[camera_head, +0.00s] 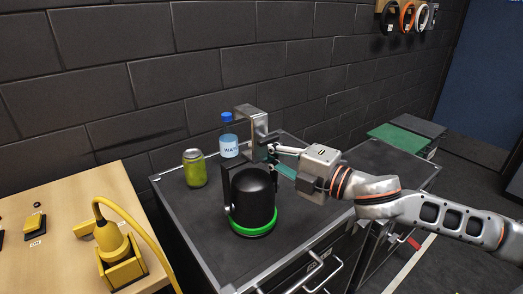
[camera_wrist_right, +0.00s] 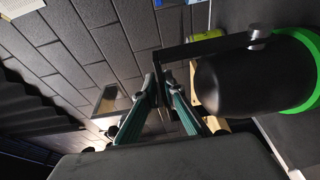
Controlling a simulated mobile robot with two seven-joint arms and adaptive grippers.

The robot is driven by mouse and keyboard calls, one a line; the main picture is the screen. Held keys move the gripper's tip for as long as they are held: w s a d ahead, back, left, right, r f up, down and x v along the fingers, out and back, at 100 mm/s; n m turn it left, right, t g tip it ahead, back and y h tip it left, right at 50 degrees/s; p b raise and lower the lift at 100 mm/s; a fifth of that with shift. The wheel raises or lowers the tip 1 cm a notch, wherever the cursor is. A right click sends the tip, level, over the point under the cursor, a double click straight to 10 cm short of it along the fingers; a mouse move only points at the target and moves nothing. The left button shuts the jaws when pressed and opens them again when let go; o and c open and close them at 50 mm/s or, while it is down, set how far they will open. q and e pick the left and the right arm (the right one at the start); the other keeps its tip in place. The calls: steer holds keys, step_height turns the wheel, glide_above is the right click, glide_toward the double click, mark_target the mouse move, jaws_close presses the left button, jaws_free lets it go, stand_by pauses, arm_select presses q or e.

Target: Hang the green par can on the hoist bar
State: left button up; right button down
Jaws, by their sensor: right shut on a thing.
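The green par can (camera_head: 251,195) is a black can with a bright green ring at its lower end, a dark yoke and a grey metal hook (camera_head: 250,116) on top. It hangs upright over the dark case top; I cannot tell whether it touches it. My right gripper (camera_head: 272,154) comes in from the right and is shut on the par can's mount, near where yoke and hook meet. The right wrist view shows the can (camera_wrist_right: 235,85) beside the fingers (camera_wrist_right: 163,78), with part of the hook beyond them. No hoist bar is recognizable. My left gripper is out of view.
A green can (camera_head: 194,168) and a water bottle (camera_head: 228,138) stand behind the par can on the case (camera_head: 188,232). A wooden table (camera_head: 60,262) at left holds a yellow lamp-like device (camera_head: 115,248) with a cable. Coiled cables (camera_head: 407,16) hang on the brick wall.

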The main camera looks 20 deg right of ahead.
steer(key=c, duration=2.1)
jaws_free()
steer(key=shift+c, duration=0.2)
steer(key=shift+s+r, duration=0.1)
steer(key=p+v, duration=0.3)
steer(key=v, duration=0.9)
steer(key=shift+d, duration=0.1)
